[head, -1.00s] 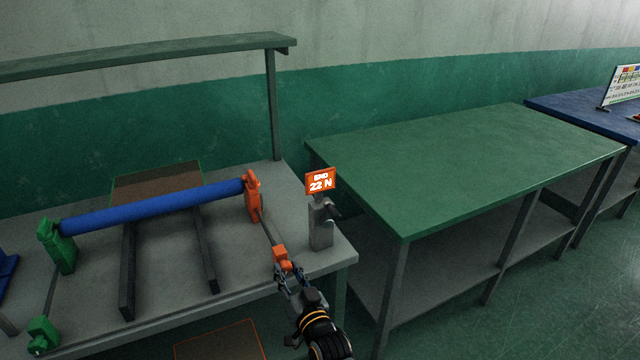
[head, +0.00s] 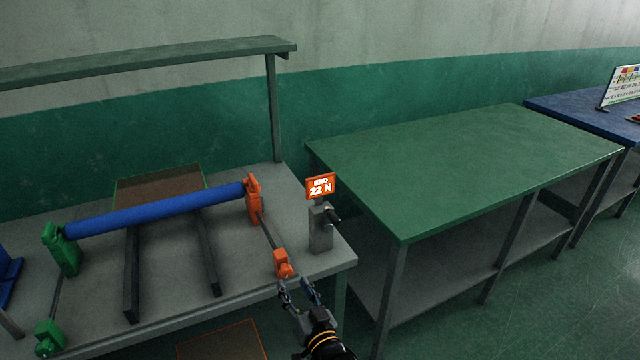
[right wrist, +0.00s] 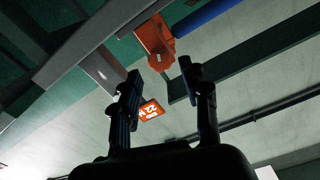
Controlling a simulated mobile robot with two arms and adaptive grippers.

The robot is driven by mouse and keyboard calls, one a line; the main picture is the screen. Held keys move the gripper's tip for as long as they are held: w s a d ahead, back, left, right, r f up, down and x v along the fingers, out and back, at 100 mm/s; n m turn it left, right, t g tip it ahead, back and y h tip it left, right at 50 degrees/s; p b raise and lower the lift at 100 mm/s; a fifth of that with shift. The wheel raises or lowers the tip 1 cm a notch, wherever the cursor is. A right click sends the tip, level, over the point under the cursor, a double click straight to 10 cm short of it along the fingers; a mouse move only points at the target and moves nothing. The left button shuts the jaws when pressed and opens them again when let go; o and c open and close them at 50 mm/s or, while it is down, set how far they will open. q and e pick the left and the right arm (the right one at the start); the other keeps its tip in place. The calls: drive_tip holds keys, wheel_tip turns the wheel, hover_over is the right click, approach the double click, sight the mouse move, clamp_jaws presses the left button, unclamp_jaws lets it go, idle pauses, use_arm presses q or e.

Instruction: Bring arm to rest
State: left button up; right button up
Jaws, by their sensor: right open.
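My right gripper (head: 301,290) is open and empty, low in the head view at the front edge of the grey workbench (head: 180,310). Its fingertips are just below an orange block (head: 283,263) at the near end of a dark rod. In the right wrist view the two fingers (right wrist: 160,85) are spread apart with nothing between them. An orange bracket (right wrist: 155,40) is beyond them. My left gripper is not in view.
A blue roller (head: 155,210) spans from a green bracket (head: 62,250) to an orange bracket (head: 253,200). A grey post (head: 320,232) with an orange "END 22 N" sign (head: 320,187) stands at the bench corner. The green table (head: 460,160) to the right is bare.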

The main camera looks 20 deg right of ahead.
drive_tip(key=shift+s, duration=0.9)
drive_tip(key=s+f+n+g, duration=0.1)
drive_tip(key=s+f+g, duration=0.3)
drive_tip(key=s+f, duration=0.7)
drive_tip(key=s+f+n+g, duration=0.2)
drive_tip(key=s+f+g, duration=0.2)
drive_tip(key=f, duration=1.4)
drive_tip(key=s+d+f+g, duration=0.2)
drive_tip(key=s+f, duration=0.3)
drive_tip(key=s, duration=0.6)
drive_tip(key=s+d+f+n+g, duration=0.1)
drive_tip(key=s+f+g, duration=0.3)
drive_tip(key=s, duration=0.7)
drive_tip(key=s+d+f+n+g, duration=0.1)
drive_tip(key=s+d+f+g, duration=0.2)
drive_tip(key=s+f, duration=0.4)
drive_tip(key=s, duration=0.4)
drive_tip(key=shift+d+f+h, duration=0.25)
drive_tip(key=shift+f+h, duration=0.05)
